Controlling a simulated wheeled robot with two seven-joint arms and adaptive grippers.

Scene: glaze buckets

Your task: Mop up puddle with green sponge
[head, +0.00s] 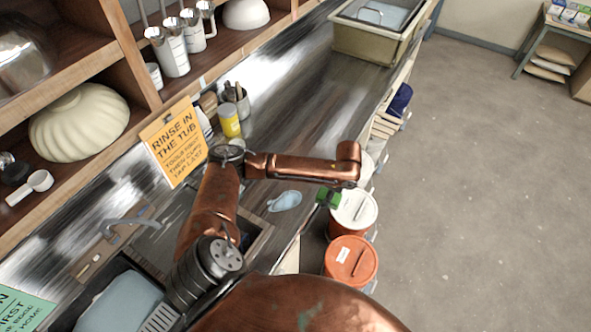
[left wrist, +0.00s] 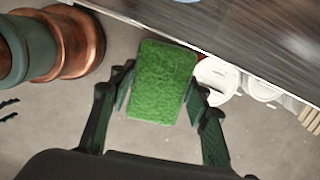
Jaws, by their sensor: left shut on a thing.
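The puddle is a pale blue patch (head: 285,201) on the dark streaked counter, near its front edge. The green sponge (head: 328,197) is to the right of the puddle, beside the counter's front edge and apart from the puddle. In the left wrist view my left gripper (left wrist: 160,92) is shut on the sponge (left wrist: 163,75), one finger at each long side, with the floor behind it. In the head view my arm hides most of the left gripper. My right gripper is in neither view.
A white-lidded bucket (head: 354,211) and an orange bucket (head: 351,262) stand below the counter's front edge. A yellow jar (head: 229,121) and an orange sign (head: 173,141) are behind the puddle. A sink (head: 120,300) is at lower left. The counter beyond the arm is mostly clear.

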